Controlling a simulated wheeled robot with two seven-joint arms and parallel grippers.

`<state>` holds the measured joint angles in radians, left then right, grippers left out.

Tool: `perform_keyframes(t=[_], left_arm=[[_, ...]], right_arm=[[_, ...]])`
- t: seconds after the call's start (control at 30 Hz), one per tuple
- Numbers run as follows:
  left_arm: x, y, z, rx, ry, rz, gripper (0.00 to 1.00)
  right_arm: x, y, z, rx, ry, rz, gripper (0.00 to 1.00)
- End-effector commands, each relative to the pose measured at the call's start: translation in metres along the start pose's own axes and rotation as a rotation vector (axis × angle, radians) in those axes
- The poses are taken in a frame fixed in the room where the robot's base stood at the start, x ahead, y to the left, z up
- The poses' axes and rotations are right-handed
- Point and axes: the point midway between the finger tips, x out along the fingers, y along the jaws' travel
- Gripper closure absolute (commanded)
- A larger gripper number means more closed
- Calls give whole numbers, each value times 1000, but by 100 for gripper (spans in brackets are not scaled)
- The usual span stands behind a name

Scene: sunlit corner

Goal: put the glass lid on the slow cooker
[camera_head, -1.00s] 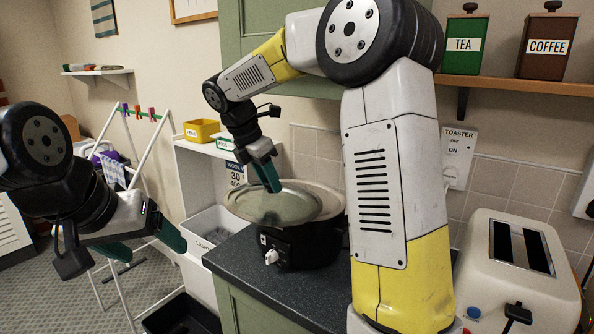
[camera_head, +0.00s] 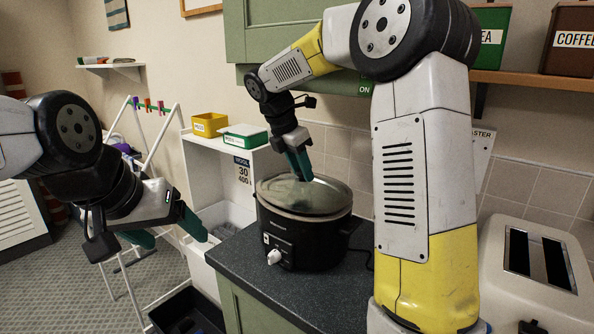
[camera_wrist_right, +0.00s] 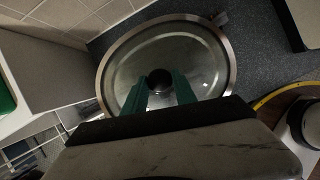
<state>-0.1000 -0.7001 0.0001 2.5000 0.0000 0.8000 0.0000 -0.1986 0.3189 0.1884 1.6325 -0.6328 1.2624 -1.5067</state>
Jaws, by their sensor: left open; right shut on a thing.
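The glass lid (camera_head: 330,199) lies level over the top of the black slow cooker (camera_head: 312,246), its rim lined up with the cooker's rim. I cannot tell whether a small gap is left between them. My right gripper (camera_head: 302,174) points down at the lid's middle and is shut on its knob. In the right wrist view the green fingers (camera_wrist_right: 158,92) stand either side of the dark knob (camera_wrist_right: 160,78), and the round lid (camera_wrist_right: 120,62) hides the pot below. My left gripper (camera_head: 166,233) is open and empty, left of the counter.
The cooker stands on the dark counter (camera_head: 262,285), near its left end. A cream toaster (camera_head: 525,260) is at the right. A white shelf unit (camera_head: 208,160) with a yellow box (camera_head: 209,124) and a green-and-white box (camera_head: 243,136) stands left of the cooker. A wall shelf (camera_head: 535,80) is above.

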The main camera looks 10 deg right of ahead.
Motion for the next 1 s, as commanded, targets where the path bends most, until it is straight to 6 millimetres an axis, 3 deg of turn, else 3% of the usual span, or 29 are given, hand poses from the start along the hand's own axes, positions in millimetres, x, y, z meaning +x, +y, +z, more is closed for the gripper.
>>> perform_keyframes(t=[0.27, 0.9, 0.93, 1.0], left_arm=[[0, 0, 0, 0, 0, 0, 24], [0, 0, 0, 0, 0, 0, 24], [0, 0, 0, 0, 0, 0, 24], [0, 0, 0, 0, 0, 0, 24]], right_arm=[[9, 2, 7, -2, -1, 2, 100], [20, 2, 2, -2, 0, 2, 100], [20, 2, 2, -3, 0, 1, 61], [20, 2, 2, -3, 0, 1, 47]])
